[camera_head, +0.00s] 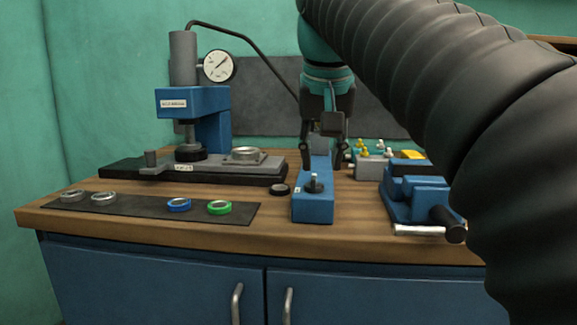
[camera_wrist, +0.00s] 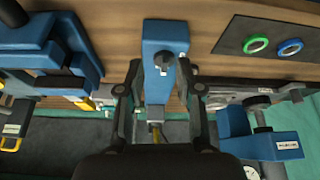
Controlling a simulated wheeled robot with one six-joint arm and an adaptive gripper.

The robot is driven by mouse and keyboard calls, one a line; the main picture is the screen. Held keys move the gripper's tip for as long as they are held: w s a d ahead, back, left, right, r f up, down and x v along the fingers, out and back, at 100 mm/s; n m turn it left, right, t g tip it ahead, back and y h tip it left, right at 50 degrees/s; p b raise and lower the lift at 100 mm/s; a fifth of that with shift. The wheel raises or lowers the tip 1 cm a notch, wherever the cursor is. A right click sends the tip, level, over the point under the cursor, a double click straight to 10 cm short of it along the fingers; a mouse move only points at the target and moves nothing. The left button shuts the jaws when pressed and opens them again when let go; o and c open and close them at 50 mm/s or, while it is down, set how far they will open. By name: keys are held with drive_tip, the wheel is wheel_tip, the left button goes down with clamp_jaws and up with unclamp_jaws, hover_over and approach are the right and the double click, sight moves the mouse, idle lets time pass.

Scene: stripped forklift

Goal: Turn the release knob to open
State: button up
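A narrow blue block-shaped unit (camera_head: 313,205) stands near the middle of the bench; it also shows in the wrist view (camera_wrist: 166,32). On its top is a small dark knob with a pale stem (camera_head: 314,184), seen in the wrist view too (camera_wrist: 162,61). A round black knob (camera_head: 280,189) sits at its left side. Neither carries a readable label, so I cannot tell which is the release knob. My gripper (camera_head: 323,165) points down over the rear of the unit. Its fingers are apart, one on each side in the wrist view (camera_wrist: 162,90), holding nothing visible. Contact is unclear.
A blue press (camera_head: 192,104) with a round gauge (camera_head: 218,66) stands left. A blue vise (camera_head: 418,197) is right of the unit. A dark mat (camera_head: 140,205) with several rings lies front left. Small fittings (camera_head: 371,165) stand behind right.

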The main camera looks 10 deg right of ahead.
drive_tip(key=m, duration=0.1)
approach(314, 177)
drive_tip(key=b+x, duration=0.5)
drive_tip(key=x, duration=0.3)
drive_tip(key=shift+w+f, duration=0.1)
drive_tip(key=shift+f, duration=0.1)
idle(0.3)
drive_tip(key=shift+c, duration=0.2)
clamp_jaws()
